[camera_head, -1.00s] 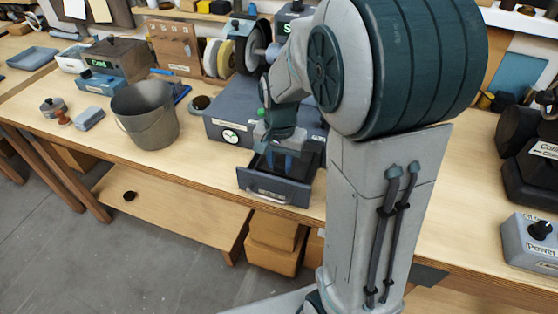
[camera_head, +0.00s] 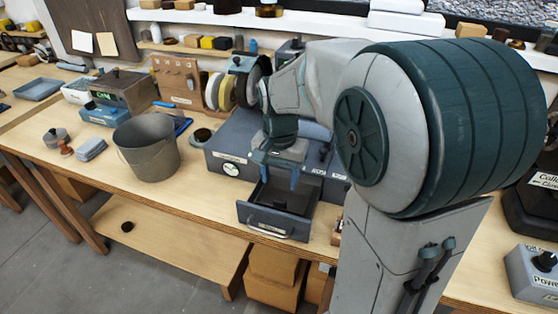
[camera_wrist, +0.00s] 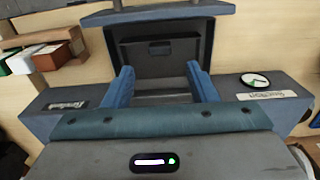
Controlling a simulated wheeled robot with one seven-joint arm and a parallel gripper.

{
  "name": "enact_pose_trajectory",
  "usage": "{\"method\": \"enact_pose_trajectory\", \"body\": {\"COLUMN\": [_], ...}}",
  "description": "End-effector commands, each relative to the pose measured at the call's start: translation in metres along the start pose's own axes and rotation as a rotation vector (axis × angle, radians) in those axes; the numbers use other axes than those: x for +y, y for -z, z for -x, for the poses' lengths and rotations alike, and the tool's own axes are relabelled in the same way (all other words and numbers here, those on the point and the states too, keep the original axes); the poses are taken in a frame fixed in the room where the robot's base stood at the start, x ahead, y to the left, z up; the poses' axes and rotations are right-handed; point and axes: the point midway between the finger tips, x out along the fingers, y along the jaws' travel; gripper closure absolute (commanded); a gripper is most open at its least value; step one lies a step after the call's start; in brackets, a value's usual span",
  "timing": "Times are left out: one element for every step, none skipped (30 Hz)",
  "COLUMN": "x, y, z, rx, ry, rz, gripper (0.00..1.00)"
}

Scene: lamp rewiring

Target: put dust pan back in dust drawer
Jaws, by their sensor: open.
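The dust drawer (camera_head: 273,222) is pulled out from the front of the grey grinder base (camera_head: 228,150). It also shows in the wrist view (camera_wrist: 204,45). A dark tray-like piece with a small raised grip (camera_wrist: 159,47) lies inside it and appears to be the dust pan; in the head view only a dark patch (camera_head: 292,201) of it shows. My gripper (camera_head: 279,178) points down over the rear part of the open drawer. Its two blue fingers (camera_wrist: 161,85) are apart with nothing between them. My gripper body hides part of the grinder base.
A grey bucket (camera_head: 146,147) stands left of the grinder base. Grinding wheels (camera_head: 228,90) are behind my gripper. Cardboard boxes (camera_head: 273,277) sit below the bench. The front left bench top is mostly clear.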

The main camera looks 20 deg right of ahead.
Motion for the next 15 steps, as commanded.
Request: {"method": "enact_pose_trajectory", "body": {"x": [-0.001, -0.001, 0.0, 0.0, -0.001, -0.001, -0.001, -0.001, -0.001, 0.0, 0.001, 0.002, 0.004, 0.007, 0.011], "y": [0.001, 0.001, 0.001, 0.001, 0.001, 0.001, 0.0, 0.0, 0.0, 0.0, -0.001, -0.003, -0.005, -0.008, -0.013], "z": [0.012, 0.018, 0.025, 0.03, 0.034, 0.039, 0.043, 0.046, 0.049, 0.051, 0.052, 0.053, 0.054, 0.055, 0.055], "rx": [0.003, 0.005, 0.003, 0.003, 0.002, 0.002, 0.001, 0.002, 0.002, 0.001, 0.002, 0.004, 0.007, 0.011, 0.019], "ry": [0.003, 0.004, 0.003, 0.002, 0.002, 0.001, 0.001, 0.001, 0.001, 0.001, 0.002, 0.005, 0.008, 0.013, 0.022], "rz": [0.0, 0.0, 0.0, 0.0, 0.0, 0.0, 0.0, 0.0, 0.0, 0.001, 0.005, 0.014, 0.024, 0.038, 0.063], "gripper": [0.48, 0.48, 0.48, 0.48, 0.48, 0.48, 0.48, 0.48, 0.48, 0.48, 0.48, 0.48, 0.48, 0.48, 0.48]}}
